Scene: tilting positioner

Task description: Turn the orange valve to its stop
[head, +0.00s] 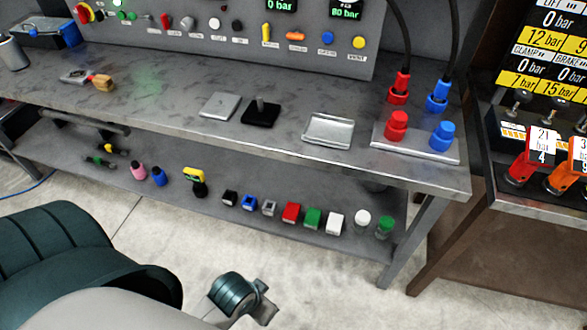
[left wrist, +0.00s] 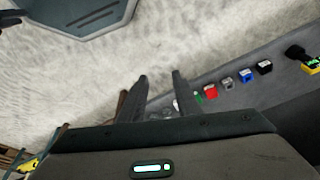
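An orange handle (head: 295,36) sits on the sloped control panel among other knobs. An orange valve with a numbered tag (head: 575,165) stands on the right-hand bench, cut off by the right picture edge. I cannot tell which of the two is the orange valve meant. In the left wrist view my left gripper (left wrist: 160,88) has its two fingers apart with nothing between them; the floor and the lower shelf show beyond. It is far from both orange parts. My right gripper is not seen for certain.
The control panel (head: 225,45) stands at the back of the grey workbench (head: 180,85). Red (head: 397,125) and blue (head: 442,135) hose couplings stand at its right end. Several small blocks lie on the lower shelf (head: 130,190). A red tagged valve (head: 530,160) stands left of the orange one.

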